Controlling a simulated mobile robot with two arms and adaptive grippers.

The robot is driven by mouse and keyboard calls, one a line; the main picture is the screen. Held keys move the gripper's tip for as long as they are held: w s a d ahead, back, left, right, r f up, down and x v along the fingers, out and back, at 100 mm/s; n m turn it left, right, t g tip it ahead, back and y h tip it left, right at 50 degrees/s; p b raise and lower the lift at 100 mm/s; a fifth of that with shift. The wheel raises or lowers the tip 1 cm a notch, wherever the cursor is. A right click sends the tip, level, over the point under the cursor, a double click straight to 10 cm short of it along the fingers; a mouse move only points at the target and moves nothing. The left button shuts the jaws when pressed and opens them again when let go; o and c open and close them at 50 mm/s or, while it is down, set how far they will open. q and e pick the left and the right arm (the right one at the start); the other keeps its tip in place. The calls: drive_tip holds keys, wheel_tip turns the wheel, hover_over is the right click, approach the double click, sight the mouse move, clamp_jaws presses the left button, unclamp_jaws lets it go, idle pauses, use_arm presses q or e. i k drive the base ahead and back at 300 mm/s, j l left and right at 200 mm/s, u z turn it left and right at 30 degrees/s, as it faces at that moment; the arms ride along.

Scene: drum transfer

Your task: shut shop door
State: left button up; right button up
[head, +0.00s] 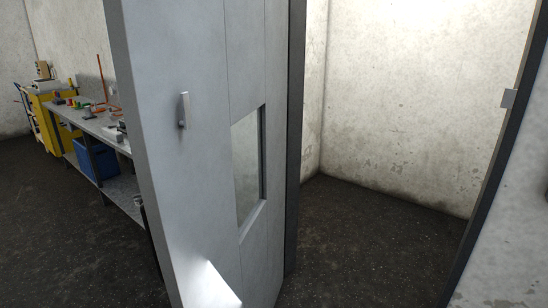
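The shop door (190,60) is a grey metal door that stands open in the head view, swung toward me and to the left of the doorway. It has a handle (183,110) near its free left edge and a small window (246,165). Its hinge side meets the dark door frame (294,130). The right jamb (503,150) carries a small metal plate (508,98). A pale piece at the bottom, in front of the door, may be part of me. Neither gripper shows.
Through the doorway is an empty room with stained pale walls (410,90) and a dark floor (375,245). Left of the door stands a workbench (95,122) with tools, a blue crate (92,158) below it and a yellow cabinet (45,105) beyond. Floor at far left is clear.

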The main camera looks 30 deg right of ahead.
sight(231, 57)
drive_tip(key=i+j+z, duration=0.45)
drive_tip(key=j+z, duration=0.2)
drive_tip(key=i+j+z, duration=0.15)
drive_tip(key=j+z, duration=0.2)
drive_tip(key=i+j+z, duration=0.1)
drive_tip(key=j+z, duration=0.25)
drive_tip(key=j, duration=0.15)
drive_tip(key=j+z, duration=0.3)
drive_tip(key=j, duration=0.2)
drive_tip(key=j+z, duration=0.35)
drive_tip(key=j, duration=0.15)
drive_tip(key=i, duration=0.05)
